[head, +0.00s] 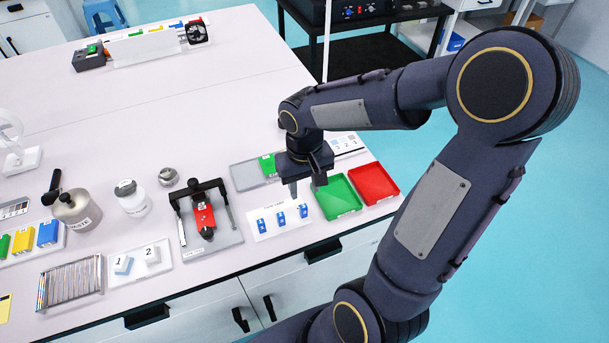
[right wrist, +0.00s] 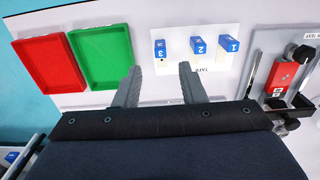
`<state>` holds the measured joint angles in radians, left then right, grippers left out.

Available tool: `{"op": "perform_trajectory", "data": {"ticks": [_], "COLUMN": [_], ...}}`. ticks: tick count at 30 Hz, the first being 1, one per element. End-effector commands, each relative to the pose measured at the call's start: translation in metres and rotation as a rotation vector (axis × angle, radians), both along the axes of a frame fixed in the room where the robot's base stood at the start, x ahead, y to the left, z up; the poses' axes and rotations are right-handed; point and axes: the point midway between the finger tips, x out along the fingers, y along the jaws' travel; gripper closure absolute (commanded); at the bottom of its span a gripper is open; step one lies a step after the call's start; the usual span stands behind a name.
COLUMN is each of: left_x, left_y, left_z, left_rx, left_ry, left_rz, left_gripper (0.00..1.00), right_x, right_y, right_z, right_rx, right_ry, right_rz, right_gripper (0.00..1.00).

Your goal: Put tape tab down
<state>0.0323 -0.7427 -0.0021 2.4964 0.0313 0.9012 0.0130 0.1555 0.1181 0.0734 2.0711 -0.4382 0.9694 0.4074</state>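Several blue tape tabs stand on a white card. They are the tab marked 1 (right wrist: 229,43), the tab marked 2 (right wrist: 198,45) and the tab marked 3 (right wrist: 161,48) in the right wrist view. The white card (head: 270,231) also shows in the head view, left of the green tray. My right gripper (right wrist: 158,84) is open with nothing visible between its fingers. It hovers over the card's edge near tab 3 and the green tray; in the head view it hangs above that area (head: 305,186). My left gripper is not in view.
A green tray (head: 338,197) and a red tray (head: 374,184) sit at the table's right end. A black-framed tester with a red block (head: 203,216) stands left of the card. A grey plate with a green block (head: 268,164) lies behind. Bottles stand farther left.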

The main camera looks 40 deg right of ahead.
Motion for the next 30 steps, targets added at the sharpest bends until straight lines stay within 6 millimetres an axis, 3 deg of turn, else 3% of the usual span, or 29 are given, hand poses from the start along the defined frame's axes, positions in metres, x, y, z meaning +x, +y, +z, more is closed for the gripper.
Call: {"op": "perform_trajectory", "data": {"ticks": [8,11,15,21,30], "left_x": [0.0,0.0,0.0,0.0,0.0], "left_y": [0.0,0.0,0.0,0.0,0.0], "left_z": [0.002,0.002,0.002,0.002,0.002], "left_rx": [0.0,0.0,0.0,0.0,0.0], "left_ry": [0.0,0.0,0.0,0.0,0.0], "left_rz": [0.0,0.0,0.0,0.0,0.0], "left_gripper": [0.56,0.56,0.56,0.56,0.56], "right_x": [-0.004,-0.02,-0.057,-0.102,-0.119], "right_y": [0.002,0.008,0.026,0.057,0.073], "right_z": [0.031,0.045,0.067,0.079,0.08], "right_rx": [0.008,0.042,0.13,0.252,0.311], "right_ry": [-0.014,-0.068,-0.206,-0.408,-0.514], "right_rz": [0.001,0.006,0.027,0.064,0.086], "right_gripper": [0.63,0.63,0.63,0.63,0.63]}}
